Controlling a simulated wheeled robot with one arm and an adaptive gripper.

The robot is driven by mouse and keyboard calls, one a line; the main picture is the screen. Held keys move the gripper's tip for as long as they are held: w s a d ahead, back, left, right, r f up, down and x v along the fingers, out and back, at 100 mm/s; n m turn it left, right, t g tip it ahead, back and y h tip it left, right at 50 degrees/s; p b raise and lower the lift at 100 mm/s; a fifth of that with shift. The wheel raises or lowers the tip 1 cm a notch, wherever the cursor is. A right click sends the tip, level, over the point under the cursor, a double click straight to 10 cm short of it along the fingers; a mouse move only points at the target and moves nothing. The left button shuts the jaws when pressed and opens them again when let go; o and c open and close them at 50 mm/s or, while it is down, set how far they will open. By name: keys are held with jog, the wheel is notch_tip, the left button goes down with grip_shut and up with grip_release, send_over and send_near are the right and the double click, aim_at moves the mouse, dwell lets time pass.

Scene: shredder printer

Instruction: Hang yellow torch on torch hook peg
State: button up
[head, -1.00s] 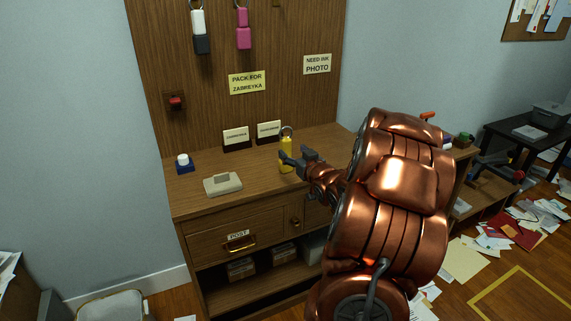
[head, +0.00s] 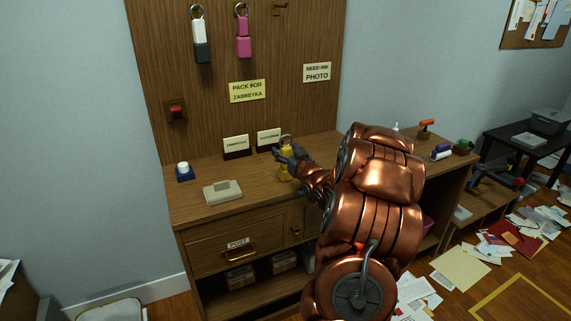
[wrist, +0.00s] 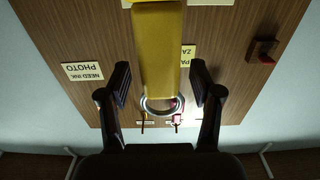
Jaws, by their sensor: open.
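The yellow torch (head: 285,172) stands upright on the wooden desk, with a metal ring at its top. In the wrist view the torch (wrist: 157,45) shows large, its ring (wrist: 160,106) toward me. My gripper (head: 288,157) is at the torch in the head view and hides part of it. In the wrist view my gripper (wrist: 160,84) is open, one finger on each side of the torch and ring, with gaps between. On the wooden board, a brass peg (head: 280,7) shows at the top edge, bare, right of the hanging pink torch (head: 243,36).
A white and dark torch (head: 200,38) hangs left of the pink one. A grey device (head: 222,190), a blue-based button (head: 184,171) and small signs (head: 236,146) stand on the desk (head: 260,192). A red switch (head: 175,111) is on the board.

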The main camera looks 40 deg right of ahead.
jog(key=shift+w, duration=0.3)
jog(key=shift+d, duration=0.1)
grip_shut()
dwell(0.4)
